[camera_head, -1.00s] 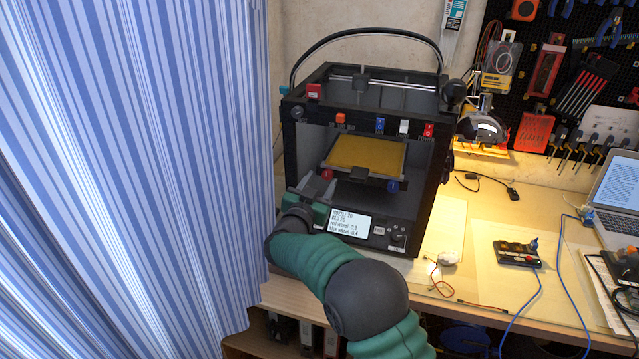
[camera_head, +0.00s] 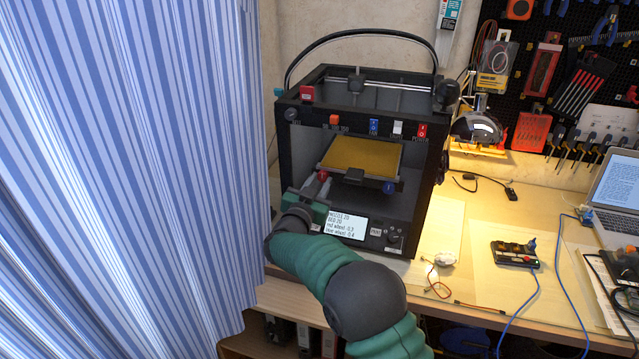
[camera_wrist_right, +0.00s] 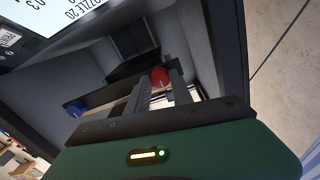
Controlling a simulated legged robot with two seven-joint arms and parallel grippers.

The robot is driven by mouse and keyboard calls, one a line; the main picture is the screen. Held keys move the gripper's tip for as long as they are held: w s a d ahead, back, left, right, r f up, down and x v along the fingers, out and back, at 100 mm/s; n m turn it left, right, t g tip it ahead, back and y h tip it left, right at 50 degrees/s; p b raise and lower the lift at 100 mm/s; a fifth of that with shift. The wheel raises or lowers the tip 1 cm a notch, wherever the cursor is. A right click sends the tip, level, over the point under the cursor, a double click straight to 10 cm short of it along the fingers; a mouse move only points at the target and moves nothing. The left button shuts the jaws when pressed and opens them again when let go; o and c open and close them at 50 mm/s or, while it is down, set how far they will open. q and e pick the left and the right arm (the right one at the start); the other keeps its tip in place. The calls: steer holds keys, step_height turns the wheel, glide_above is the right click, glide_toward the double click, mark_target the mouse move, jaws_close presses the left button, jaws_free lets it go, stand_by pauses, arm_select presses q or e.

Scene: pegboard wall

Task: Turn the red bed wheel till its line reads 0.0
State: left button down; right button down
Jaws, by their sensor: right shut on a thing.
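The red bed wheel (camera_head: 323,176) sits under the front left of the yellow-topped bed (camera_head: 362,154) in the black printer. My right gripper (camera_head: 318,187) reaches in from below, its fingers shut on the red wheel. In the right wrist view, the red wheel (camera_wrist_right: 159,77) shows between the two fingertips (camera_wrist_right: 160,88). The lit display (camera_head: 346,225) has a red wheel line that seems to read -0.3, and a blue wheel line that seems to read -0.4; the text is small. My left gripper is not in view.
The blue wheel (camera_head: 389,187) is under the bed's front right. The printer's frame (camera_head: 411,200) surrounds the opening. A striped curtain (camera_head: 130,180) hangs close on the left. A small board with cables (camera_head: 515,254) and a laptop (camera_head: 617,200) lie to the right.

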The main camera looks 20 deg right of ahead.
steer(key=shift+r, duration=0.1)
steer(key=m+b, duration=0.1)
steer(key=m, duration=0.3)
steer(key=shift+d+m+b, duration=0.1)
steer(key=shift+m+b, duration=0.2)
steer(key=shift+b, duration=0.1)
steer(key=m+b, duration=0.2)
steer(key=m, duration=0.1)
steer(key=shift+m, duration=0.3)
steer(key=m+b, duration=0.3)
steer(key=m, duration=0.1)
steer(key=m+b, duration=0.2)
steer(key=m, duration=0.1)
steer(key=shift+m+b, duration=0.3)
steer(key=shift+r+m+b, duration=0.1)
steer(key=shift+m+b, duration=0.55)
steer(key=shift+m, duration=0.15)
